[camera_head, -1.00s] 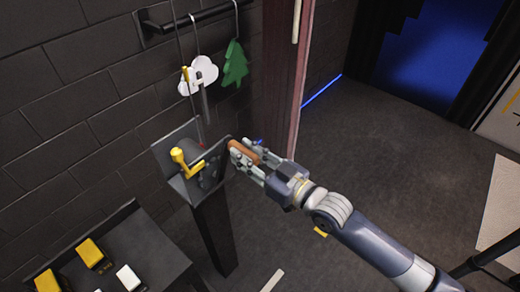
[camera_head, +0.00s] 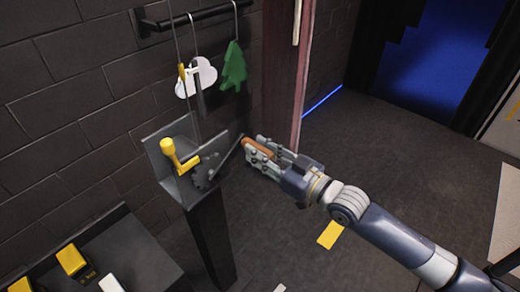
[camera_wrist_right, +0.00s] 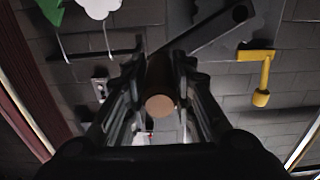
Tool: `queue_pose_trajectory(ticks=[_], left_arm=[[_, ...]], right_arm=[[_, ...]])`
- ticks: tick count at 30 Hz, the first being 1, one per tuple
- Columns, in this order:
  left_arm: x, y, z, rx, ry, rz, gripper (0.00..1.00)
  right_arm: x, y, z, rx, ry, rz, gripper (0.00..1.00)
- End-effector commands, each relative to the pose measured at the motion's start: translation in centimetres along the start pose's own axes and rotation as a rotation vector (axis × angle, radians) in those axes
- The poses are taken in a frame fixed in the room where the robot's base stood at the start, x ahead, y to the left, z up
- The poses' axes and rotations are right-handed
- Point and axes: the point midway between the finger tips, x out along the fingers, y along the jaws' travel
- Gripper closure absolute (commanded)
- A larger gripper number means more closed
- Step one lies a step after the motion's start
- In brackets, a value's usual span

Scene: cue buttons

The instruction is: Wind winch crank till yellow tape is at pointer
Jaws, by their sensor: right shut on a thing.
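The winch (camera_head: 157,163) is a grey bracket on a dark post. Its crank arm (camera_head: 229,154) slants up and right to a wooden handle (camera_head: 258,147). My right gripper (camera_head: 266,157) is shut around this handle, which shows end-on between the fingers in the right wrist view (camera_wrist_right: 160,104). A yellow lever with a knob (camera_head: 178,157) sits on the bracket's left. Yellow tape (camera_head: 182,72) is on the rope above the winch, beside the white cloud. I cannot clearly make out the pointer. My left gripper is out of view.
A white cloud (camera_head: 204,74) and a green tree (camera_head: 233,68) hang from a dark wall rail (camera_head: 200,14). A dark table (camera_head: 138,255) with yellow blocks (camera_head: 71,260) stands at the lower left. A reddish door edge (camera_head: 284,75) is behind the gripper. Floor is open at right.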

Motion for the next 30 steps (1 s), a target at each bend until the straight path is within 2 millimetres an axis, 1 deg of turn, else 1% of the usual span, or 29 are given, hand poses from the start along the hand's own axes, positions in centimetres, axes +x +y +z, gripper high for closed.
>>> queue_pose_trajectory(ticks=[1, 2, 3, 5, 6, 14, 17, 30], left_arm=[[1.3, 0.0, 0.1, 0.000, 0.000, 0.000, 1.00], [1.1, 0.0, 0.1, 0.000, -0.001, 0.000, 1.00], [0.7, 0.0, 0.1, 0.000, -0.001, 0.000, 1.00], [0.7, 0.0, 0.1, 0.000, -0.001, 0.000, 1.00], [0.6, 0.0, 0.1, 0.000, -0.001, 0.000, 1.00], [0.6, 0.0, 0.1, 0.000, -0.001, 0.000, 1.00], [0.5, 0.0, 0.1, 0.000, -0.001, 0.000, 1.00], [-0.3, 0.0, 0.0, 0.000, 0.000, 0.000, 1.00]], right_arm=[[-0.1, -0.2, 2.3, 0.008, -0.026, -0.006, 1.00], [-0.1, -0.2, 2.0, 0.009, -0.025, -0.007, 0.74], [-0.1, -0.3, 1.7, 0.011, -0.026, -0.008, 0.65], [-0.1, -0.3, 1.7, 0.010, -0.024, -0.008, 0.52], [-0.1, -0.3, 1.6, 0.009, -0.022, -0.007, 0.50], [0.0, -0.2, 1.1, 0.005, -0.014, -0.006, 0.50], [-0.4, -0.1, 1.0, 0.005, -0.013, -0.005, 0.50], [-4.8, 0.0, 0.9, 0.003, -0.013, -0.004, 0.50]])
